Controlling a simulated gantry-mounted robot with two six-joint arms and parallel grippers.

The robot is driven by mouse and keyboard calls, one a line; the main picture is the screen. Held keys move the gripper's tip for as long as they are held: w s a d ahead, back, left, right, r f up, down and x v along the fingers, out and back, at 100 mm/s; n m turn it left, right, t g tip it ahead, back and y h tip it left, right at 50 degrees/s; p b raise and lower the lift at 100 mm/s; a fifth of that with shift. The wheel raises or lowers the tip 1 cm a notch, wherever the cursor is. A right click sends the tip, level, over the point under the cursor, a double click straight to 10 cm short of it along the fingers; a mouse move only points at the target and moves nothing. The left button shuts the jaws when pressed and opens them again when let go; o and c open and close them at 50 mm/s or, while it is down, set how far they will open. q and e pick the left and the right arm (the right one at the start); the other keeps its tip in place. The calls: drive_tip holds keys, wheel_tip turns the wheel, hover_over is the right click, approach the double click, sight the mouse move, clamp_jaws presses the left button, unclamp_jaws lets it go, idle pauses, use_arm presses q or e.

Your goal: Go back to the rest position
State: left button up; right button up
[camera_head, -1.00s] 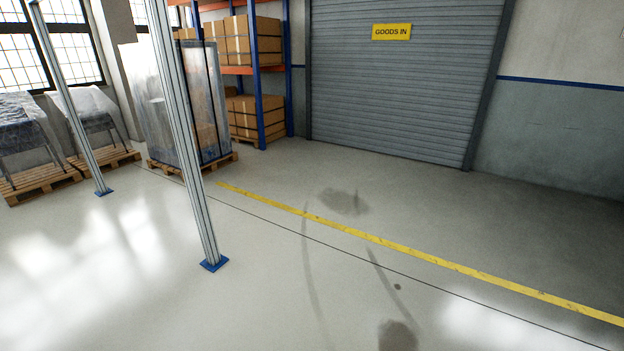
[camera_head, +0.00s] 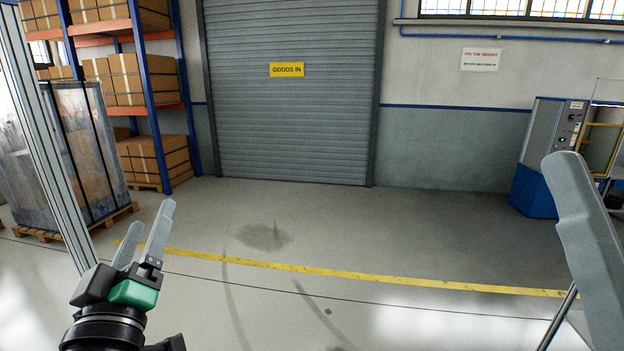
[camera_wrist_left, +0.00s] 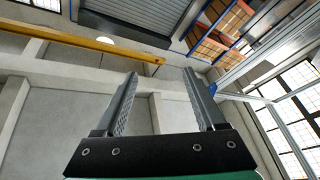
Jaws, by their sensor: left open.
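My left gripper (camera_head: 146,232) is at the lower left of the head view, raised in front of the floor, with its two grey fingers pointing up. The fingers are apart with nothing between them. In the left wrist view the gripper (camera_wrist_left: 163,88) also shows open and empty, with wall and ceiling beyond it. My right gripper is in neither view.
A wrapped pallet load (camera_head: 75,150) and a rack of boxes (camera_head: 150,80) are at the left. The floor before the roller door (camera_head: 290,110) is clear.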

use_arm(q)
drive_tip(key=s+d+r+m+t+h, duration=0.3)
drive_tip(key=s+r+m, duration=0.2)
drive_tip(key=s+r, duration=0.3)
drive_tip(key=s+d+r+m+t+h, duration=0.3)
drive_tip(key=s+r+m, duration=0.15)
drive_tip(key=s, duration=0.55)
wheel_tip(320, 180, up, 38)
drive_tip(key=p, duration=3.8)
drive_tip(key=shift+w+a+r+m, duration=0.25)
drive_tip(key=shift+w+m, duration=0.1)
drive_tip(key=shift+w, duration=0.1)
